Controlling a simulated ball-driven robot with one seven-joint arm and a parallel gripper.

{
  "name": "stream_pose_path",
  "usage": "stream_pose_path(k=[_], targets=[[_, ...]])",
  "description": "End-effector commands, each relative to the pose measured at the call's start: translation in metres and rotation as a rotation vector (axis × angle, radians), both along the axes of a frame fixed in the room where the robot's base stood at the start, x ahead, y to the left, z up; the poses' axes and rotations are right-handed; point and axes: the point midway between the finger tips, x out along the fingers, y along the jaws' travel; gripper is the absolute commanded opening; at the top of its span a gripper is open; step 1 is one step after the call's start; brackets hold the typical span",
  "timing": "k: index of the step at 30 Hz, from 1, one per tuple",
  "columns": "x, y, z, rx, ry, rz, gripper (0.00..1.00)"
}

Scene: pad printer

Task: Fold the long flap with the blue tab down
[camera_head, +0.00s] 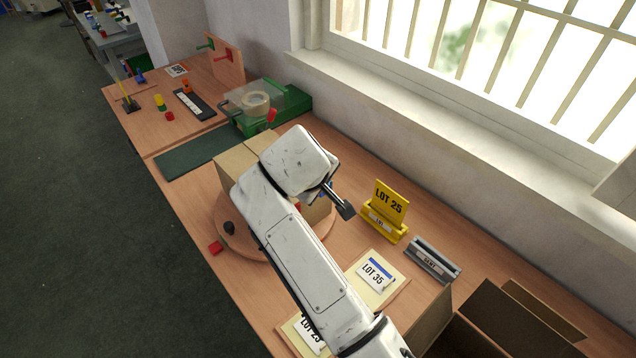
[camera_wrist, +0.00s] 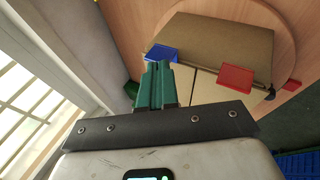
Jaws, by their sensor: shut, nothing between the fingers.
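A cardboard box (camera_head: 236,162) stands on a round wooden turntable (camera_head: 252,246), mostly hidden behind my arm in the head view. In the wrist view, a broad brown panel of the box (camera_wrist: 228,45) has a blue tab (camera_wrist: 162,53) at its left corner and a red tab (camera_wrist: 235,78) at its lower edge. Paler cardboard with a seam shows below it. I cannot tell the flap's exact angle. My gripper (camera_wrist: 157,72) is shut and empty, its green fingertips just below the blue tab in the picture; contact is unclear. The gripper (camera_head: 345,209) also shows right of the box in the head view.
A yellow LOT 25 sign holder (camera_head: 388,210) and a grey holder (camera_head: 433,260) stand right of my gripper. A LOT 35 card (camera_head: 376,273) lies nearer. A green tape dispenser (camera_head: 265,108) stands behind the box. An open carton (camera_head: 500,325) is at lower right.

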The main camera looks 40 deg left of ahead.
Motion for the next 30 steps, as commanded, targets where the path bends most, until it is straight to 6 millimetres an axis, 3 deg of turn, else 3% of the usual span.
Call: stream_pose_path(k=[11,20,22,30], targets=[[0.010,-0.002,0.005,-0.001,0.000,-0.003,0.00],[0.019,-0.007,0.048,0.000,-0.001,-0.005,0.00],[0.010,-0.009,0.048,0.004,-0.001,-0.002,0.00],[-0.021,-0.023,0.090,0.005,-0.001,-0.002,0.00]])
